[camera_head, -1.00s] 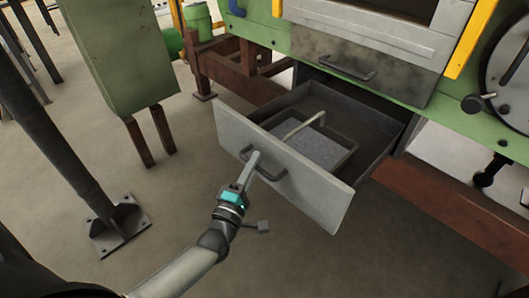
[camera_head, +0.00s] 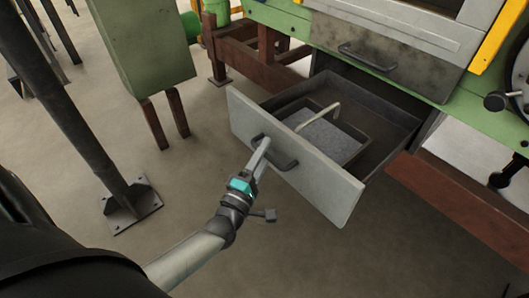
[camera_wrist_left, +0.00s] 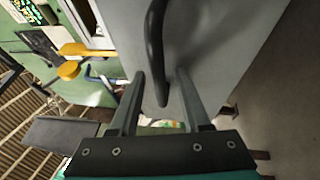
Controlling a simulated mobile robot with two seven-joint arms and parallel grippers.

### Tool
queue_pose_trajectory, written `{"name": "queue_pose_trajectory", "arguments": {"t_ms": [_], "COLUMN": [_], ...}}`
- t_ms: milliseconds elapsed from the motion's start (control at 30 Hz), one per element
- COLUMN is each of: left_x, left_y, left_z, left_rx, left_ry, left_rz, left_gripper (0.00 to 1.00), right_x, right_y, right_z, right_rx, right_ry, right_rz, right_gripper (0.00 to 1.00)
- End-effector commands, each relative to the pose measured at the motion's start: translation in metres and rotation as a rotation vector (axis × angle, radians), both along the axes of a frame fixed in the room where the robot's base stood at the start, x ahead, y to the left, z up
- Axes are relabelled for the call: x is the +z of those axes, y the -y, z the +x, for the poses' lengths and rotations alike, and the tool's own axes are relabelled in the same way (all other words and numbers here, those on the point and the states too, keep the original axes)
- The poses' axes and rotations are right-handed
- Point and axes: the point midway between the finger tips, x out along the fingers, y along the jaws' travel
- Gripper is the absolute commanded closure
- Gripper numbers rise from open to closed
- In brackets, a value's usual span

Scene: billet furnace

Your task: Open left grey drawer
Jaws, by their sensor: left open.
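The grey drawer (camera_head: 290,160) is pulled out of the green furnace frame, its inside in view from above. Its front carries a dark bar handle (camera_head: 279,157), which also shows in the left wrist view (camera_wrist_left: 155,50). A tray with a light handle (camera_head: 318,118) and grey contents lies in the drawer. My left gripper (camera_head: 264,146) is at the drawer's handle. In the left wrist view its two fingers (camera_wrist_left: 160,90) are spread apart, with the handle's end between them and a gap on each side. My right gripper is not in view.
A closed darker drawer front with a handle (camera_head: 368,62) sits above the open one. A green cabinet (camera_head: 143,45) on brown legs and a dark post with a base plate (camera_head: 131,205) stand to the left. A red-brown beam (camera_head: 460,205) runs at the right. Floor before the drawer is clear.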

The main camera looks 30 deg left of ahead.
Motion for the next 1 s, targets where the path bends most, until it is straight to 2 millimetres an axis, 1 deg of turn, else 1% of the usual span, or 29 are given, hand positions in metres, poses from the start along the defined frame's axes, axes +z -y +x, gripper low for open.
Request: {"name": "queue_pose_trajectory", "arguments": {"t_ms": [133, 233, 267, 300, 333, 600, 700, 833, 1000], "left_x": [-0.001, -0.002, -0.003, -0.004, -0.005, -0.016, -0.02, -0.023, -0.025], "left_y": [0.0, 0.001, 0.001, 0.001, 0.001, 0.005, 0.006, 0.007, 0.008], "left_z": [-0.003, -0.013, -0.018, -0.025, -0.031, -0.095, -0.116, -0.136, -0.149], "left_rx": [0.0, 0.0, 0.0, -0.001, 0.0, 0.0, -0.001, 0.0, -0.001], "left_ry": [-0.002, -0.003, -0.004, -0.005, -0.005, -0.006, -0.005, -0.004, -0.001], "left_rz": [0.0, 0.001, 0.001, 0.002, 0.002, 0.001, 0.001, 0.001, 0.0], "left_gripper": [0.53, 0.53, 0.53, 0.53, 0.53, 0.53, 0.53, 0.53, 0.53], "right_x": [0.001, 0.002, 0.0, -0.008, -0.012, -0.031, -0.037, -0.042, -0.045], "right_y": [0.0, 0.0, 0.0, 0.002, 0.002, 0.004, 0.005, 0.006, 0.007], "right_z": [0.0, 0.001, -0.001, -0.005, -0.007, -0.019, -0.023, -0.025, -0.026], "right_rx": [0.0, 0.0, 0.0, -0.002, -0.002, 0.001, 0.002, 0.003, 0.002], "right_ry": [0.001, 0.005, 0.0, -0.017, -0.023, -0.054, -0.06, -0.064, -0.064], "right_rz": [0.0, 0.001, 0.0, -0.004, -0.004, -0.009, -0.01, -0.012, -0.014], "right_gripper": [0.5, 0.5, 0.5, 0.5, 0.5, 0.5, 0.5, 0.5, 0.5]}}
